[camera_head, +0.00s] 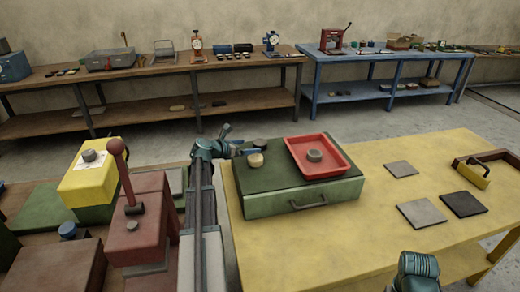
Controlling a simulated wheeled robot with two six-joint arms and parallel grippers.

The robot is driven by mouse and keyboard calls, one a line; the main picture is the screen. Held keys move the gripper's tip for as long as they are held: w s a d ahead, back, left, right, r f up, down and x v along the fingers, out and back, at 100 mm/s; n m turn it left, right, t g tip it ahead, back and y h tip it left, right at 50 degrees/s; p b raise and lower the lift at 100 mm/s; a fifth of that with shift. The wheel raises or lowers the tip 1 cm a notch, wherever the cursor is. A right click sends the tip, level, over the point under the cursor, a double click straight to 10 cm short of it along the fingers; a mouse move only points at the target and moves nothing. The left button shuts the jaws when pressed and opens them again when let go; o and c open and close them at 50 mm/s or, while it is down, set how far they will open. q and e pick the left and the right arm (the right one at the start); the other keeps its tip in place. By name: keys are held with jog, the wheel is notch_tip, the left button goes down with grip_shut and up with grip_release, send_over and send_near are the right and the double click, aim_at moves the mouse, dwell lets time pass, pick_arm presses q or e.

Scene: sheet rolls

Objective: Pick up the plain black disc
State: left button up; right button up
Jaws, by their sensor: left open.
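A dark disc (260,143), which looks like the plain black disc, lies on top of the green case (290,187), towards its back left. A cream-yellow disc (255,160) sits just in front of it. A dark grey disc (314,155) lies in a red tray (340,166) on the same case. My left gripper (244,151) is open at the left edge of the case top, close beside the dark disc and the cream disc. It is small here, and I cannot tell whether it touches either.
The case stands on a yellow table (350,235). Flat square plates (422,213) and a yellow-handled block (472,173) lie to the right. A red lever press (138,220) and a yellow box (90,175) stand left. The table's middle is clear.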

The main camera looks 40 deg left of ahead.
aim_at(256, 144)
pick_arm(q)
jog(key=shift+x, duration=0.75)
jog(key=b+x, duration=0.1)
jog(key=x, duration=0.1)
jog(key=b+x, duration=0.1)
jog(key=x, duration=0.2)
jog(key=shift+w+a, duration=0.15)
jog(key=shift+w, duration=0.05)
jog(key=shift+r, duration=0.15)
jog(key=shift+c, duration=0.7)
jog(key=c, duration=1.2)
